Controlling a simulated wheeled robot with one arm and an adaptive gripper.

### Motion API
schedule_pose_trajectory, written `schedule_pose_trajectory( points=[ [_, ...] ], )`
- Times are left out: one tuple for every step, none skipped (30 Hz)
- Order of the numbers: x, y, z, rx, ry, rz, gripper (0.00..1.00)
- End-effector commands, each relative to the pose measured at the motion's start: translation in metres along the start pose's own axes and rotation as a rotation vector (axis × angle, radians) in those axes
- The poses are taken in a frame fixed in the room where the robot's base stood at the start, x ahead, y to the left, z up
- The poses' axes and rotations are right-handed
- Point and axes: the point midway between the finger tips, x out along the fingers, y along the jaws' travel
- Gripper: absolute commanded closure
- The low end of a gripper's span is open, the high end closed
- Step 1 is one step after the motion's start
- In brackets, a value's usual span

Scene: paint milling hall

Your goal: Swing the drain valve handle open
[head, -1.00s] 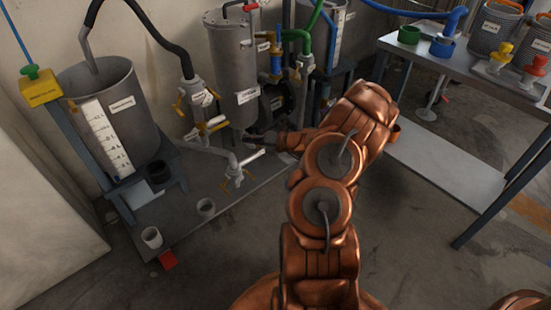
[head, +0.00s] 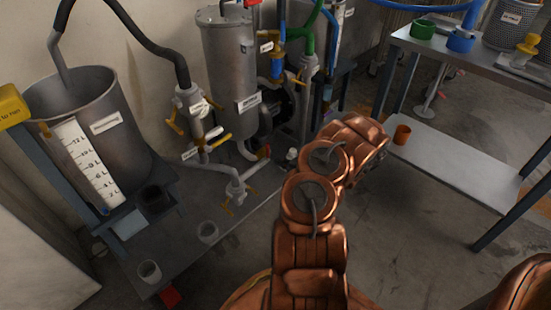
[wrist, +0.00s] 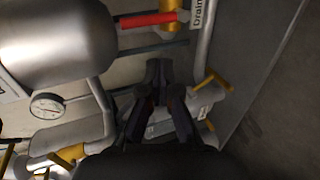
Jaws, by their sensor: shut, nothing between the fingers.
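A red handle (wrist: 150,19) lies across the top of the wrist view, on a brass valve body (wrist: 171,8). A white tag (wrist: 203,12) reading "Drain" is beside it. My gripper (wrist: 158,70) is shut and empty in the wrist view, with its dark fingertips below the red handle and apart from it. In the head view a small red part (head: 264,152) shows low beside the grey vessel (head: 230,65); I cannot tell if it is the same handle. My gripper is hidden behind my arm there.
Grey pipes with yellow-handled valves (head: 237,190) run near the vessel, and a round gauge (wrist: 47,106) shows at left in the wrist view. A grey tank (head: 95,115) stands at left. A steel table (head: 480,55) is at right.

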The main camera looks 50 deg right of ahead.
Motion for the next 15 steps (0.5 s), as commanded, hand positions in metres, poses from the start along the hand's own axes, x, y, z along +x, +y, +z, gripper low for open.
schedule_pose_trajectory(
  points=[
    [0.003, -0.001, 0.001, 0.001, -0.001, 0.000, 1.00],
    [0.004, -0.001, 0.002, 0.001, -0.002, 0.000, 1.00],
    [0.007, -0.001, 0.003, 0.001, -0.005, 0.000, 1.00],
    [0.010, 0.000, 0.005, 0.002, -0.007, 0.001, 1.00],
    [0.013, 0.000, 0.006, 0.002, -0.010, 0.001, 1.00],
    [0.018, 0.002, 0.008, 0.002, -0.013, 0.002, 1.00],
    [0.022, 0.003, 0.009, 0.003, -0.015, 0.002, 1.00],
    [0.026, 0.004, 0.010, 0.005, -0.017, 0.002, 1.00],
    [0.032, 0.006, 0.011, 0.005, -0.018, 0.002, 1.00],
    [0.036, 0.007, 0.012, 0.005, -0.019, 0.002, 1.00],
    [0.041, 0.009, 0.012, 0.005, -0.019, 0.002, 1.00],
    [0.046, 0.011, 0.012, 0.007, -0.020, 0.002, 1.00],
    [0.050, 0.013, 0.013, 0.008, -0.021, 0.002, 1.00],
    [0.054, 0.014, 0.013, 0.007, -0.021, 0.002, 1.00],
    [0.059, 0.017, 0.013, 0.007, -0.021, 0.001, 1.00]
  ],
)
